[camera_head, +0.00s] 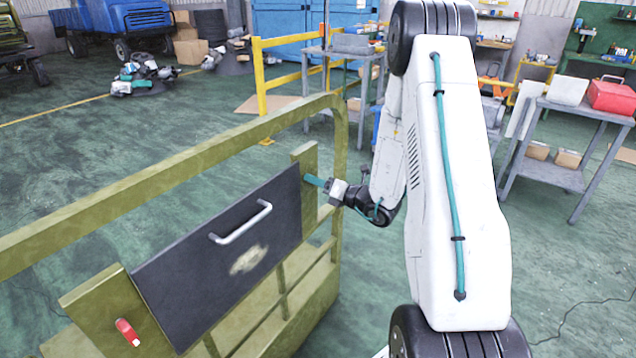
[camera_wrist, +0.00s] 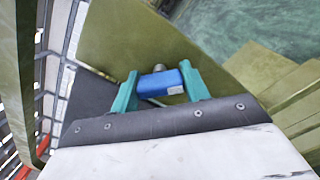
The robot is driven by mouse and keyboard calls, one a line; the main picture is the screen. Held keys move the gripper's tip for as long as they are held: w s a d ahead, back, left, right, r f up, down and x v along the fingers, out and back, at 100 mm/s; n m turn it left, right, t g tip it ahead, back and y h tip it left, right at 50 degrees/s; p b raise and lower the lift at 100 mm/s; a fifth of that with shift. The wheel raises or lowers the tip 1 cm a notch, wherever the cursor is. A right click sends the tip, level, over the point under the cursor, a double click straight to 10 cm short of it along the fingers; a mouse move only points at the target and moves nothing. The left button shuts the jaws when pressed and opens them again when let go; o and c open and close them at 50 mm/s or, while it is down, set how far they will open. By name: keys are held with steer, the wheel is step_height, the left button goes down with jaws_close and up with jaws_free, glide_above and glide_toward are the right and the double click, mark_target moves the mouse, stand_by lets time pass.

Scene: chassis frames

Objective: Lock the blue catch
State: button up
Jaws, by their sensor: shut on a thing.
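The blue catch (camera_wrist: 162,84) is a short blue handle on a round grey pivot, against an olive plate (camera_wrist: 130,40) in the wrist view. My gripper (camera_wrist: 158,74) has its two teal fingers on either side of it, shut on it. In the head view my gripper (camera_head: 315,181) reaches the olive post at the right end of a dark panel (camera_head: 200,270). The blue catch cannot be made out there. The panel has a light grey bar handle (camera_head: 241,223) and a worn pale patch.
A red catch (camera_head: 127,332) sits on the olive plate at the panel's left end. An olive frame rail (camera_head: 150,178) runs above the panel. A grey table with a red toolbox (camera_head: 610,95) stands at right. Green floor lies open between.

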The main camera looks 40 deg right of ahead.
steer(key=m, duration=0.4)
steer(key=shift+d+m, duration=0.1)
steer(key=shift+m, duration=2.8)
steer(key=o, duration=1)
steer(key=shift+s, duration=0.1)
steer(key=v, duration=0.7)
steer(key=shift+s+d, duration=0.1)
steer(key=shift+s, duration=0.15)
